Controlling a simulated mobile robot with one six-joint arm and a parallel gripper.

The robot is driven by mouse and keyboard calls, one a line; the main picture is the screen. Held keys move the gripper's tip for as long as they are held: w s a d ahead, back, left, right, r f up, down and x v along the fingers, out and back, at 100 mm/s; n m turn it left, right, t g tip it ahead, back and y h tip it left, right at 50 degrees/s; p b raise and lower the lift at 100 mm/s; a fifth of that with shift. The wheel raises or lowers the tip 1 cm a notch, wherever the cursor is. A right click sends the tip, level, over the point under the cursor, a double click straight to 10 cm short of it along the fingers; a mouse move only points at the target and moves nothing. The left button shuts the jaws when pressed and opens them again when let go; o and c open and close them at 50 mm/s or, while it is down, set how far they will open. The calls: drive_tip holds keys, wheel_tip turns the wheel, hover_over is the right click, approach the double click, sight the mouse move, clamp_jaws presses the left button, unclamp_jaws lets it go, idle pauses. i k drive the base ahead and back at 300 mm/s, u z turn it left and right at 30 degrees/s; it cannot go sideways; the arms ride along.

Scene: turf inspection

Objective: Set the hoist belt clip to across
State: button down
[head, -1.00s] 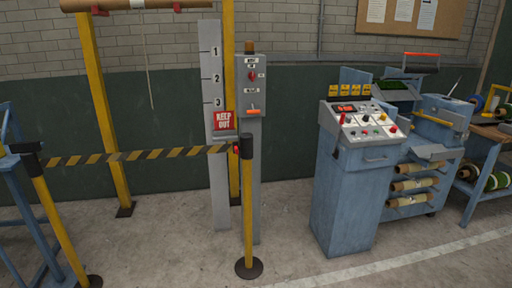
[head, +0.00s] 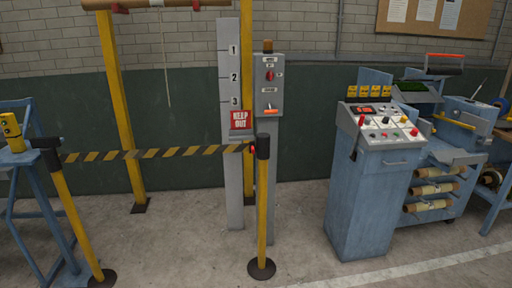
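A yellow-and-black striped belt (head: 150,154) runs between two yellow posts in the head view. Its right end meets the right post (head: 263,205) at a small red clip (head: 252,148) beside the black post head, so the belt stands stretched across. The left post (head: 75,215) has a black head where the belt's other end sits. Behind the right post stands a grey hoist control box (head: 269,86) with a red knob and an orange lever. My gripper is not in view.
A red "KEEP OUT" sign (head: 241,120) hangs on the grey numbered column (head: 230,60). A blue control console (head: 370,200) and a cart with rolls stand at right. A blue frame (head: 30,190) stands at left. The concrete floor in front is mostly clear.

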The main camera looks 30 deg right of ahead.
sight(252, 143)
drive_tip(key=i, duration=0.95)
drive_tip(key=z, duration=0.05)
